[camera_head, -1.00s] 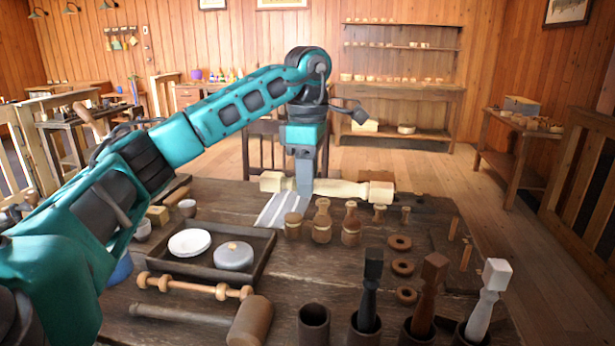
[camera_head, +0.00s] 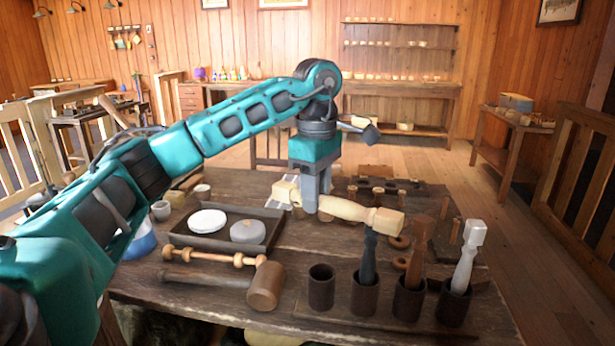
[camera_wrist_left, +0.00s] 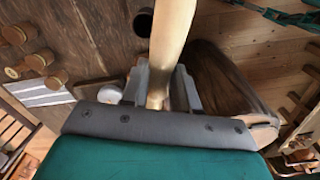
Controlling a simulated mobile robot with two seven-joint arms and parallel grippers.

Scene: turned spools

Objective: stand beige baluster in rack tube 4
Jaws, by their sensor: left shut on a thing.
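The beige baluster (camera_head: 358,211) lies sideways in my left gripper (camera_head: 313,198), above the table, its right end nearer the camera. In the left wrist view the baluster (camera_wrist_left: 172,40) runs up between the fingers of the gripper (camera_wrist_left: 160,88). The rack (camera_head: 360,321) at the table's front has a row of dark tubes. The leftmost tube (camera_head: 321,289) is empty. The others hold a black baluster (camera_head: 369,262), a brown baluster (camera_head: 417,256) and a white baluster (camera_head: 467,258), all upright. No tube numbers are readable. My right gripper is not in view.
A dark tray (camera_head: 180,241) with a white dish (camera_head: 207,220) and a grey round lid (camera_head: 247,231) stands left of the gripper. A mallet (camera_head: 266,285) and a turned spindle (camera_head: 205,256) lie in front of it. Small turned pieces stand behind the baluster.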

